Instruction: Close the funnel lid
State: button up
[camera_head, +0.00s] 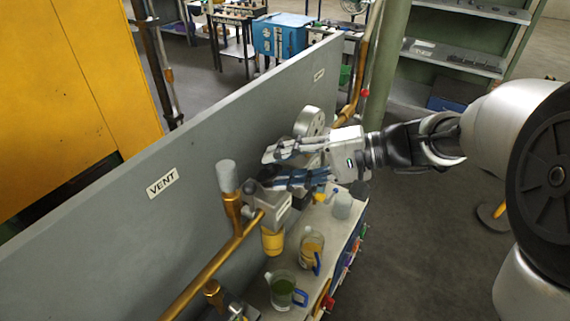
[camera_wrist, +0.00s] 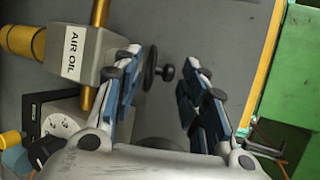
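My gripper (camera_head: 268,168) is open, with its blue-padded fingers apart, near the grey wall panel. In the wrist view my gripper (camera_wrist: 162,78) shows nothing clamped between the fingers. A dark round disc with a knob (camera_wrist: 167,72) lies between the fingertips, seen nearly edge-on; I cannot tell whether it is the funnel lid. In the head view a round silver disc-like part (camera_head: 309,121) stands behind my gripper, partly hidden by it. I cannot make out the funnel itself or the lid's state with certainty.
A grey box labelled AIR OIL (camera_wrist: 80,55) sits left of the fingers, by a brass pipe (camera_head: 212,264). A dial (camera_wrist: 62,125) is nearby. Jugs, one with green liquid (camera_head: 282,291) and one amber (camera_head: 311,246), stand on the bench below. The panel reads VENT (camera_head: 162,183).

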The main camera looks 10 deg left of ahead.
jog(key=shift+d, duration=0.1)
jog(key=v, duration=0.8)
jog(key=shift+c, duration=0.5)
